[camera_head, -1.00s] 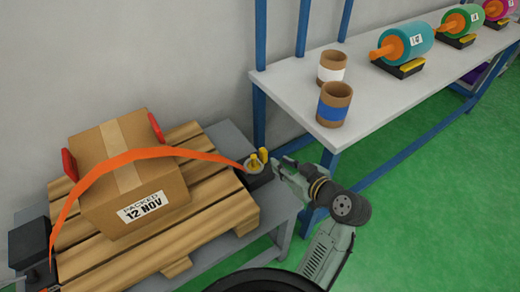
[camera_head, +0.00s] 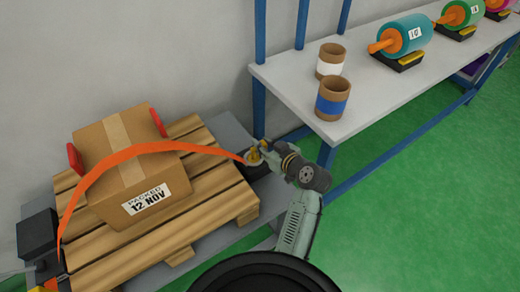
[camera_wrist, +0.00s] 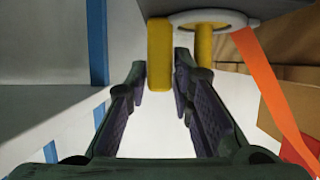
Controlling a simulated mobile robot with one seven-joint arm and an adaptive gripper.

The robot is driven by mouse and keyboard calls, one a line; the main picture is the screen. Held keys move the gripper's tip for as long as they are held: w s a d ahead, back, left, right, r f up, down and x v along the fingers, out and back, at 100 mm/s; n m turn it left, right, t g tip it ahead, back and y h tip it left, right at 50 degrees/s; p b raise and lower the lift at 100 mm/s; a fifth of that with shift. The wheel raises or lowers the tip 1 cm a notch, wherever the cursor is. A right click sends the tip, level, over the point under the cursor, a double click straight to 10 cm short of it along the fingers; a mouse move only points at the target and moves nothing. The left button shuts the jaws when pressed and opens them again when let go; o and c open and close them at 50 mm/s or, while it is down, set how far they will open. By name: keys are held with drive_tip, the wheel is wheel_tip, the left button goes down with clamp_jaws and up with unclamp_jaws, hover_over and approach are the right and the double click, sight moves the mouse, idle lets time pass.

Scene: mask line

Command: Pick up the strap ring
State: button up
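The strap ring (camera_wrist: 213,20) is a pale grey ring at the end of an orange strap (camera_wrist: 277,90). In the head view the ring (camera_head: 252,158) is at the right end of the strap (camera_head: 150,148), partly covered by my gripper (camera_head: 261,155). In the wrist view a yellow post (camera_wrist: 203,47) stands at the ring, and a thicker yellow bar (camera_wrist: 159,50) is to its left. My gripper (camera_wrist: 161,78) is open. Its fingertips are on either side of the yellow bar, with visible gaps; the post is just right of the right finger.
The strap arches over a cardboard box (camera_head: 115,165) on a wooden pallet (camera_head: 205,205). A dark unit (camera_head: 38,235) stands at the strap's left end. A grey table (camera_head: 300,100) at right holds two cardboard tubes (camera_head: 330,60) and several rollers (camera_head: 405,35).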

drive_tip(key=shift+c, duration=0.3)
clamp_jaws()
